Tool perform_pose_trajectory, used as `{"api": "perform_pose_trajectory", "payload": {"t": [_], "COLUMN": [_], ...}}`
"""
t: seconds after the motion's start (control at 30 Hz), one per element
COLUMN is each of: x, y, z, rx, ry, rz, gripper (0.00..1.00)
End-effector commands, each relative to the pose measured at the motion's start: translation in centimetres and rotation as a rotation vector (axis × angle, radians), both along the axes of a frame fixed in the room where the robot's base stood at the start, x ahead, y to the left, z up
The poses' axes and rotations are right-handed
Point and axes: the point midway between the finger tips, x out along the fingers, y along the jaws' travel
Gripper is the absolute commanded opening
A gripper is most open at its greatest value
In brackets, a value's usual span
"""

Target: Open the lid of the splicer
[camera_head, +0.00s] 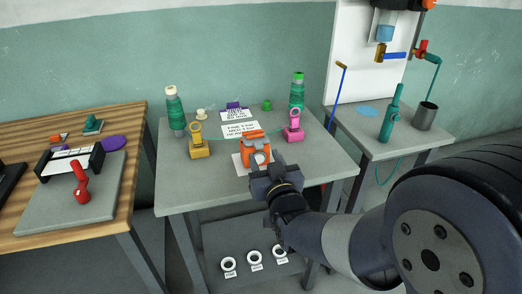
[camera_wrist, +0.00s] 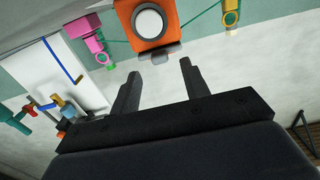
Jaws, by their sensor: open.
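The orange splicer (camera_head: 256,146) sits on a white sheet in the middle of the grey table. In the wrist view the splicer (camera_wrist: 148,38) is at the top, with a round white disc on its face and a grey tab (camera_wrist: 162,54) at its near edge. Its lid looks shut, though part of it is hidden. My gripper (camera_head: 262,171) is just in front of the splicer in the head view. In the wrist view my gripper (camera_wrist: 160,68) has its two dark fingers spread apart, nothing between them, pointing toward the tab without visibly touching it.
A yellow holder (camera_head: 199,148) stands left of the splicer and a pink holder (camera_head: 293,128) right, with a thin green line running between. White rings (camera_head: 255,257) lie on the lower shelf. The table's front left is clear.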

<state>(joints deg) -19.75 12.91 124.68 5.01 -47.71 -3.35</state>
Motion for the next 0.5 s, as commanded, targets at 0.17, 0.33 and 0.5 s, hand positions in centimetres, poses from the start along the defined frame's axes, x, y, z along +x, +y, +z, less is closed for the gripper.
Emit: {"api": "perform_pose_trajectory", "payload": {"t": [0.17, 0.33, 0.5], "x": [2.4, 3.5, 3.7], "y": [0.7, 1.0, 1.1], "z": [0.0, 0.0, 0.0], "rx": [0.000, 0.000, 0.000], "ry": [0.000, 0.001, 0.001], "rz": [-0.001, 0.000, 0.000], "gripper": [0.44, 0.44, 0.44]}}
